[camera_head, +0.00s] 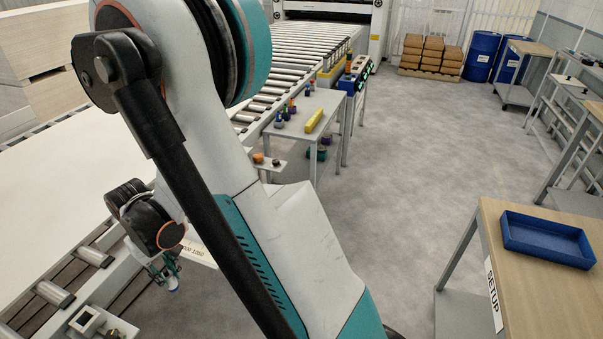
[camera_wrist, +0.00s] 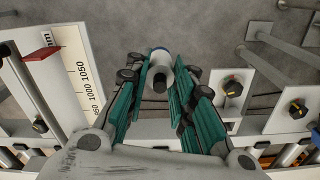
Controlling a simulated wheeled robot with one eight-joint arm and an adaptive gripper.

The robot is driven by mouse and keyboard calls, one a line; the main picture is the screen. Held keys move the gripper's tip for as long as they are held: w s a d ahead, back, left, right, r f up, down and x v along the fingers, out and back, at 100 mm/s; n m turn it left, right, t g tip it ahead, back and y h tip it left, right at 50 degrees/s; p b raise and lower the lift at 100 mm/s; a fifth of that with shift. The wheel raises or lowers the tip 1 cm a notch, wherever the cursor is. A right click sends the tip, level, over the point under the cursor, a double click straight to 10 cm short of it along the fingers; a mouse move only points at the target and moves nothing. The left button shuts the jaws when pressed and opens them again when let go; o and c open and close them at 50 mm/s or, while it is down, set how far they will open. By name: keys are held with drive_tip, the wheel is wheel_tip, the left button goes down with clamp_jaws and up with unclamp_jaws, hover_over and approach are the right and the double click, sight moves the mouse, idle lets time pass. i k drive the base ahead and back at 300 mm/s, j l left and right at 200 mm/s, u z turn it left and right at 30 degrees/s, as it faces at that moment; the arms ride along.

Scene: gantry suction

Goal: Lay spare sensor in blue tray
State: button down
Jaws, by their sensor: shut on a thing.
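The blue tray (camera_head: 545,257) sits on a wooden-topped table at the right of the head view, and it looks empty. My gripper (camera_head: 168,272) is at the lower left of the head view, beside the roller conveyor and far from the tray. In the wrist view my gripper (camera_wrist: 158,88) has its teal fingers closed on both sides of a small white cylinder with a dark end and a bit of blue, which I take as the spare sensor (camera_wrist: 159,62). The sensor also shows small below the fingers in the head view (camera_head: 172,284). The fingers hide part of it.
The table (camera_head: 515,290) bears a SETUP label. A ruler plate (camera_wrist: 75,65) with a red pointer and panels with black knobs (camera_wrist: 232,88) flank my gripper. A grey side table (camera_head: 300,125) holds small parts and a yellow block. Open floor (camera_head: 420,150) lies between conveyor and table.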

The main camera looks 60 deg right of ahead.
sight(541, 243)
drive_tip(key=z, duration=3.55)
drive_tip(key=i+j+z, duration=0.1)
drive_tip(key=z, duration=0.3)
drive_tip(key=j+z, duration=0.15)
drive_tip(key=z, duration=0.25)
drive_tip(key=i+j+z, duration=0.1)
drive_tip(key=z, duration=0.3)
drive_tip(key=j+z, duration=0.35)
